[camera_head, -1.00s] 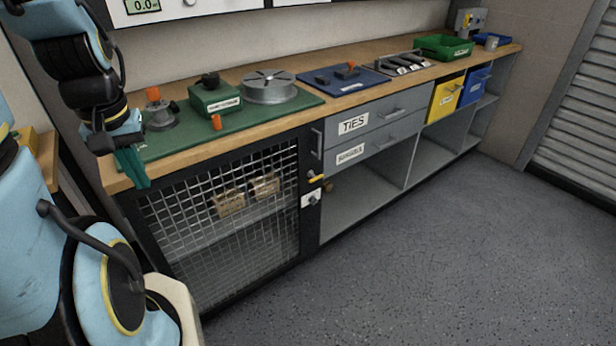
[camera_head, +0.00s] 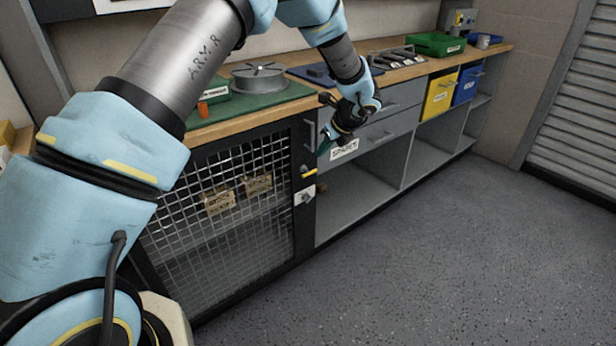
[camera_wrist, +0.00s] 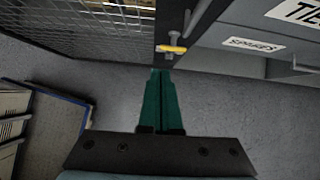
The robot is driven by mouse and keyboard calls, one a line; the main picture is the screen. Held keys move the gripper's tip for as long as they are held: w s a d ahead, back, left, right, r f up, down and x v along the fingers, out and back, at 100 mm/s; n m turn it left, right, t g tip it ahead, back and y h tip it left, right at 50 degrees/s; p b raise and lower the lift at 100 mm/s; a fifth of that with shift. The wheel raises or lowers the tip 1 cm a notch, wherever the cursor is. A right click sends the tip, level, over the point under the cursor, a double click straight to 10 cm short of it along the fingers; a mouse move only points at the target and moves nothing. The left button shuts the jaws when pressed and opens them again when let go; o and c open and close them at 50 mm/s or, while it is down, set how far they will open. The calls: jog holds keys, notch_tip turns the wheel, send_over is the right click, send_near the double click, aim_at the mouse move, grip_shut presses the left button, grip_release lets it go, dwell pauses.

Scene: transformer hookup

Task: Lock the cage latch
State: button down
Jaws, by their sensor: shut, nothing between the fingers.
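The cage door (camera_head: 221,200) is a black frame with wire mesh, and it stands shut under the left part of the bench. Its latch (camera_head: 309,173) has a yellow handle that lies roughly level on the dark post at the door's right edge. The yellow latch handle (camera_wrist: 172,48) also shows in the wrist view, just beyond the green fingertips. My gripper (camera_head: 322,149) is in front of the post, close above the latch. In the wrist view the gripper (camera_wrist: 157,75) has its two green fingers together and empty. I cannot tell if they touch the latch.
A pale plate with a dark knob (camera_head: 304,196) sits below the latch. Grey drawers (camera_head: 390,128) and an open shelf are to the right. Cardboard boxes (camera_head: 220,201) sit behind the mesh. The floor (camera_head: 420,260) in front is clear.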

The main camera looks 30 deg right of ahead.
aim_at(305, 175)
jog(key=shift+s+d+f, duration=0.1)
jog(key=shift+d, duration=0.3)
jog(key=shift+f, duration=0.1)
jog(key=p+x, duration=0.1)
jog(key=x, duration=1.3)
jog(key=shift+p, duration=0.4)
